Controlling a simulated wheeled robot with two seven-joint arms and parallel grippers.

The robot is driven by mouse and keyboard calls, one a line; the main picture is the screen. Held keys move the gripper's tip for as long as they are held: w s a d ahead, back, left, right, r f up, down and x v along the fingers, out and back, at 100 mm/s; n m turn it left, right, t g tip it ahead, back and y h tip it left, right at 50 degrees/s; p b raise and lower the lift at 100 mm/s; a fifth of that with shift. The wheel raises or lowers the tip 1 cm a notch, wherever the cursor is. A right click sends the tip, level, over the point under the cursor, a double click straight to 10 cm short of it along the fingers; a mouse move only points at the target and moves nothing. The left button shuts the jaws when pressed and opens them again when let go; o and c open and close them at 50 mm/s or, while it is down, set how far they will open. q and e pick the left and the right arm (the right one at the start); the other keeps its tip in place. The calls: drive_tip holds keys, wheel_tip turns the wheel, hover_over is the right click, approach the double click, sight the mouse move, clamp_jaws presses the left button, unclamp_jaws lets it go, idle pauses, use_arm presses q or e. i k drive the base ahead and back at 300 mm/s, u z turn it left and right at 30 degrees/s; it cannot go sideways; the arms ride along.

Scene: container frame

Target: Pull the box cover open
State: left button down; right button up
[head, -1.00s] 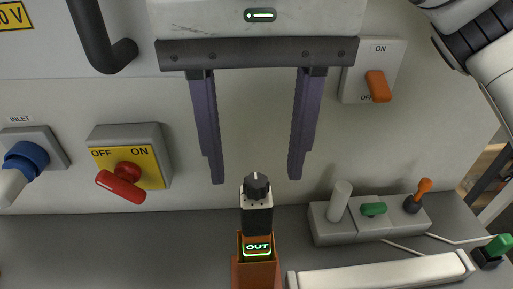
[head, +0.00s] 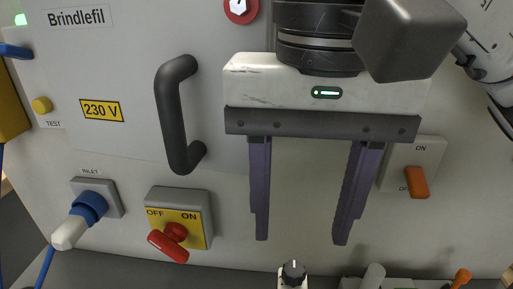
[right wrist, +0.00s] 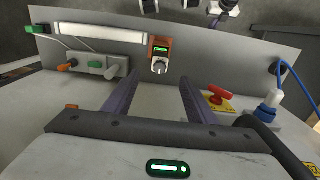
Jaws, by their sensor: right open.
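The box cover (head: 130,140) is a light grey panel with a "Brindlefil" label and a yellow 230 V plate. It looks shut. Its black bar handle (head: 170,115) stands out upright near its right side. It shows partly at lower right in the right wrist view (right wrist: 268,135). My right gripper (head: 302,240) is open and empty, to the right of the handle and apart from it. Its two purple fingers point down in the head view, and they also show in the right wrist view (right wrist: 157,83). My left gripper is not in view.
Below the handle are a red rotary switch (head: 170,240) on a yellow plate and a blue inlet plug (head: 88,208). An orange rocker switch (head: 417,182) is right of my gripper. A black knob (head: 293,271) stands below the fingers.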

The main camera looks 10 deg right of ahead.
sight(139, 79)
drive_tip(key=k, duration=1.5)
